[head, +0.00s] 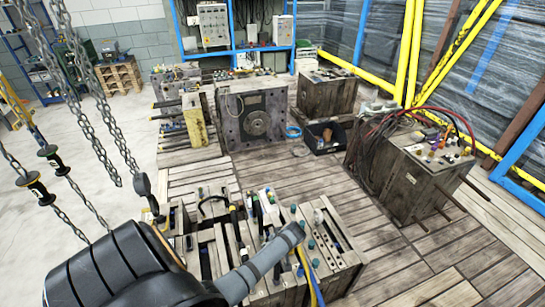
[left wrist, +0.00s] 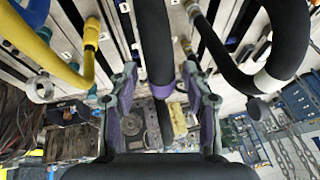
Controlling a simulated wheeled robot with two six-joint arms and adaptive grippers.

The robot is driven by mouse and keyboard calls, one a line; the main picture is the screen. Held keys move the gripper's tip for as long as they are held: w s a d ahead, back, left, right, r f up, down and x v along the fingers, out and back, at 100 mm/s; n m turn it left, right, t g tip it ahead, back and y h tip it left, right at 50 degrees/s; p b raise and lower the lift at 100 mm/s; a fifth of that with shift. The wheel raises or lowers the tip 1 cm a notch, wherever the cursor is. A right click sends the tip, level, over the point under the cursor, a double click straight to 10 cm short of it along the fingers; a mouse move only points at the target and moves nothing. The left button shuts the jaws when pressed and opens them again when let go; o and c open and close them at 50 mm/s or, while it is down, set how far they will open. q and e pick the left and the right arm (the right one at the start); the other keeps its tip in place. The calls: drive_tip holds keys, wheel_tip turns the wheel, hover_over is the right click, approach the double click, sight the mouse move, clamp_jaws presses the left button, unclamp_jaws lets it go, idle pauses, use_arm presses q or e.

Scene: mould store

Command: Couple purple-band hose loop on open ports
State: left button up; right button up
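In the left wrist view a black hose with a purple band (left wrist: 162,82) hangs from the top edge between my fingers. My left gripper (left wrist: 163,105) is open, one finger on each side of the hose, with a narrow gap showing at both sides. The other end of this hose is out of the frame. In the head view the mould with the hose ports (head: 335,268) stands at the front, partly behind my left arm. Which ports are open cannot be told. My left fingers are not clear in the head view. My right gripper is in neither view.
A yellow hose (left wrist: 42,52) and a black hose with a white band (left wrist: 292,40) flank the gripper. Chains with a hook (head: 143,184) hang at the left. Other moulds (head: 252,118) stand behind, one at right with red hoses (head: 448,112).

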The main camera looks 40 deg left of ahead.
use_arm(q)
drive_tip(key=v, duration=1.2)
idle(0.3)
